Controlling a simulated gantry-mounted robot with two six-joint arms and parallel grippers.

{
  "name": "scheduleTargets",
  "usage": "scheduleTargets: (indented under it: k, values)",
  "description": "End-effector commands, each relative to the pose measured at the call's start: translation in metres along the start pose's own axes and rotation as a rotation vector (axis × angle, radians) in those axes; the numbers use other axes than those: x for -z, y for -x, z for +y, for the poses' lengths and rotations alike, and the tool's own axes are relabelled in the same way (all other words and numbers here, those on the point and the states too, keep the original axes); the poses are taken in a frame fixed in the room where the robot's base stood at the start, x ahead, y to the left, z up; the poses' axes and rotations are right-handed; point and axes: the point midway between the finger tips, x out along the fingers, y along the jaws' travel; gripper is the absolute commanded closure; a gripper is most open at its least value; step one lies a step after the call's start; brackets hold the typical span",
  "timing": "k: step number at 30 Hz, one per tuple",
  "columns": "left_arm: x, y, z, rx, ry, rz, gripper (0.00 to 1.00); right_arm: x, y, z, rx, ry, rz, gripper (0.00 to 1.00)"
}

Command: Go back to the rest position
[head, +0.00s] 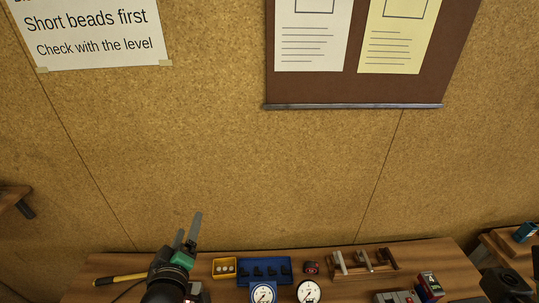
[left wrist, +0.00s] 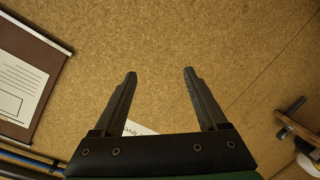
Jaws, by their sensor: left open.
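My left gripper (head: 190,230) rises from the bottom edge in the head view, over the left part of the wooden bench (head: 130,266). Its fingers point up toward the cork wall (head: 250,180). In the left wrist view the left gripper (left wrist: 160,73) has its two dark fingers spread wide apart, with nothing between them but the wall behind. My right gripper is not clearly seen in either view.
On the bench are a yellow tray (head: 224,277), a blue bin (head: 290,279), two round gauges (head: 263,294) (head: 308,292), a wooden rack (head: 365,269) and a red-and-dark box (head: 430,284). A brown board (head: 350,88) hangs on the wall. The wall's middle is bare.

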Motion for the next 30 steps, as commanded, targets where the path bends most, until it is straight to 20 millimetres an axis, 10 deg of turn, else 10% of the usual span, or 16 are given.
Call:
scheduleTargets:
  k: [5, 13, 17, 30]
  values:
    - [0.108, 0.046, 0.114, -0.265, -0.055, 0.213, 0.25, 0.0, 0.0, 0.0, 0.0, 0.0, 0.0, 1.0]
    - [0.234, 0.198, 0.232, -0.605, -0.262, 0.63, 0.25, 0.0, 0.0, 0.0, 0.0, 0.0, 0.0, 1.0]
    - [0.25, 0.263, 0.248, -0.657, -0.456, 0.826, 0.25, 0.0, 0.0, 0.0, 0.0, 0.0, 0.0, 1.0]
    - [0.248, 0.263, 0.249, -0.597, -0.619, 0.886, 0.25, 0.0, 0.0, 0.0, 0.0, 0.0, 0.0, 1.0]
